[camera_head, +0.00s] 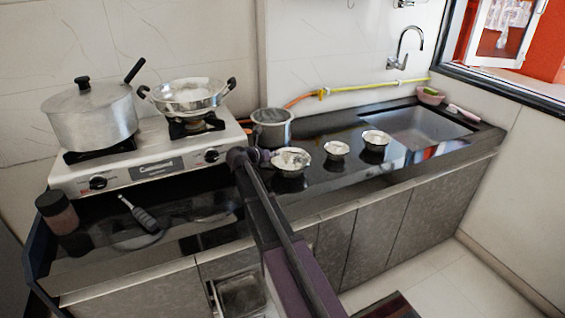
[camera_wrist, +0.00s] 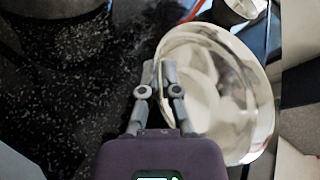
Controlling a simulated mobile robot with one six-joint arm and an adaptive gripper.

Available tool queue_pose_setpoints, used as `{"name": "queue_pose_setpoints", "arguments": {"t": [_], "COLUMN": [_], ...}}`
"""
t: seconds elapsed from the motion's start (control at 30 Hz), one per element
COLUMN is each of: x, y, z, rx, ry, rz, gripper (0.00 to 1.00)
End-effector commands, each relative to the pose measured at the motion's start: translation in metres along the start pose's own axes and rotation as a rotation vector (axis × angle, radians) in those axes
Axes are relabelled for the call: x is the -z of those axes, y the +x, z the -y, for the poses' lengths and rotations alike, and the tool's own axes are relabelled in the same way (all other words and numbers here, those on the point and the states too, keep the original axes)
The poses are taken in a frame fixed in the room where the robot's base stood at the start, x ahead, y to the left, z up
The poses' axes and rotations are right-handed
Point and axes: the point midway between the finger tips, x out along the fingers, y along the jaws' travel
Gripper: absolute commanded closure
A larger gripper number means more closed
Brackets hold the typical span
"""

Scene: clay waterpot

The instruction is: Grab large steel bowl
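The large steel bowl (camera_head: 292,162) stands on the dark counter, the leftmost and largest of three steel bowls in the head view. In the wrist view the bowl (camera_wrist: 215,85) fills the right half, its shiny open inside facing the camera. My gripper (camera_head: 266,157) is at the bowl's left side. In the wrist view my gripper (camera_wrist: 159,78) has its two grey fingers drawn close together, one on each side of the bowl's left wall. The fingers look shut on that wall. The bowl looks upright; any gap beneath it cannot be told.
Two smaller steel bowls (camera_head: 336,150) (camera_head: 375,141) stand to the right, before the sink (camera_head: 420,130). A steel pot (camera_head: 272,128) is just behind. The stove (camera_head: 145,160) carries a large lidded pot (camera_head: 92,115) and a pan (camera_head: 188,97). A jar (camera_head: 57,212) stands at left.

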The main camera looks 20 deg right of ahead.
Motion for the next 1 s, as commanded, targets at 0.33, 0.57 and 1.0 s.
{"name": "queue_pose_setpoints", "arguments": {"t": [0.33, 0.57, 1.0], "x": [-0.008, -0.023, 0.001], "y": [-0.003, -0.009, -0.056], "z": [0.004, 0.010, 0.063], "rx": [0.000, 0.000, -0.001], "ry": [0.000, 0.000, 0.000], "rz": [0.000, 0.000, 0.001], "gripper": [1.00, 1.00, 1.00]}}
